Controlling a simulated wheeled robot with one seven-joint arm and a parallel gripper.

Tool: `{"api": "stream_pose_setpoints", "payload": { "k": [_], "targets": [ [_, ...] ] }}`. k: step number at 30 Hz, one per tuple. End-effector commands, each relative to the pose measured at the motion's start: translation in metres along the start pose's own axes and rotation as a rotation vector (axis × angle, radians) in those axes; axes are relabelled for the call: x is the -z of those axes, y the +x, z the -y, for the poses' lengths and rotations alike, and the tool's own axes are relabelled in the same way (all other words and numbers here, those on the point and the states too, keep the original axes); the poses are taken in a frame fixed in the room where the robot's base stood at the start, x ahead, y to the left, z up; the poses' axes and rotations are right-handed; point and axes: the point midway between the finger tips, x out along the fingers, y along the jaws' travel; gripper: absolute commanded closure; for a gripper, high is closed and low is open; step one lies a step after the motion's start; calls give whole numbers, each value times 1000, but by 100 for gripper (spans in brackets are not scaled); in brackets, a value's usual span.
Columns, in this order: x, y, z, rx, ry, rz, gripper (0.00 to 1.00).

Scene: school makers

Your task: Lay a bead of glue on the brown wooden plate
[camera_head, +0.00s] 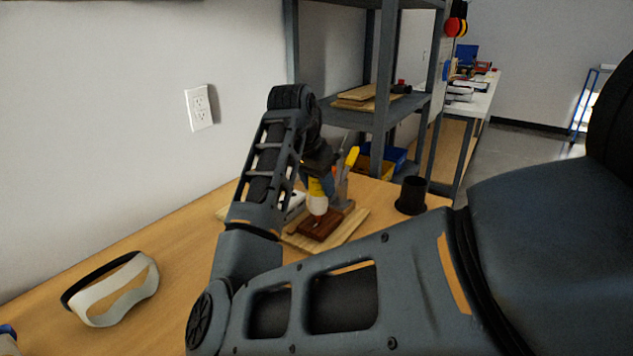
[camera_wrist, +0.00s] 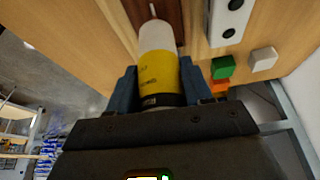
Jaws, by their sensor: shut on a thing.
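My gripper (camera_wrist: 157,84) is shut on a glue bottle (camera_wrist: 158,60) with a white upper part, a yellow label and a thin pale nozzle. In the head view the bottle (camera_head: 317,203) hangs nozzle down from my gripper (camera_head: 318,180), above the brown wooden plate (camera_head: 321,227). The plate lies on a larger light wooden board (camera_head: 345,236) on the table. In the wrist view the nozzle is in front of the dark brown plate (camera_wrist: 172,12). I cannot tell whether the tip touches the plate. No glue bead can be made out.
A black cup (camera_head: 411,195) stands right of the board. A holder with a yellow-handled tool (camera_head: 350,160) stands behind it. A white block with dark round holes (camera_wrist: 230,20), a green block (camera_wrist: 222,67) and a white cube (camera_wrist: 263,59) are nearby.

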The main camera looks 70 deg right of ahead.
Motion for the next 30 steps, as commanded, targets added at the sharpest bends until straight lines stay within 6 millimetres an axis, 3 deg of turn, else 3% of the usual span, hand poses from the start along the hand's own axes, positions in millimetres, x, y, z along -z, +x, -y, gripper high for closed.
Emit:
{"api": "stream_pose_setpoints", "payload": {
  "k": [30],
  "targets": [
    [14,5,1,1,-1,-1,85]
  ]
}}
